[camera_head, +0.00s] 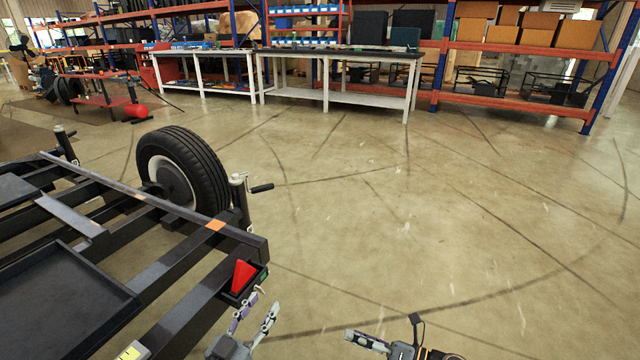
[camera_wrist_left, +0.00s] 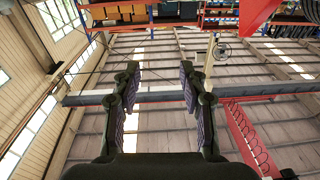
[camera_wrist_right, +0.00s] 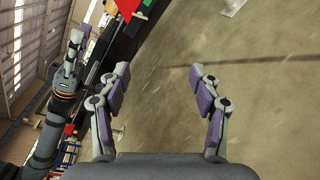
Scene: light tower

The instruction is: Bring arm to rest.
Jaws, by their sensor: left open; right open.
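My left gripper (camera_head: 255,312) is at the bottom of the head view, just right of the trailer frame's corner. Its fingers are apart and empty, and in the left wrist view (camera_wrist_left: 159,82) they point up towards the roof. My right gripper (camera_head: 382,336) is at the bottom edge of the head view, further right and partly cut off. In the right wrist view (camera_wrist_right: 158,82) its fingers are spread with only bare floor and part of the dark frame beyond them. Nothing is held by either gripper.
A dark trailer frame (camera_head: 180,266) with a wheel (camera_head: 182,168) fills the left. A red triangular reflector (camera_head: 243,276) sits at its near corner, close to my left gripper. White-legged workbenches (camera_head: 340,96) and shelving (camera_head: 540,50) stand far back. The floor (camera_head: 450,220) right of the trailer is clear.

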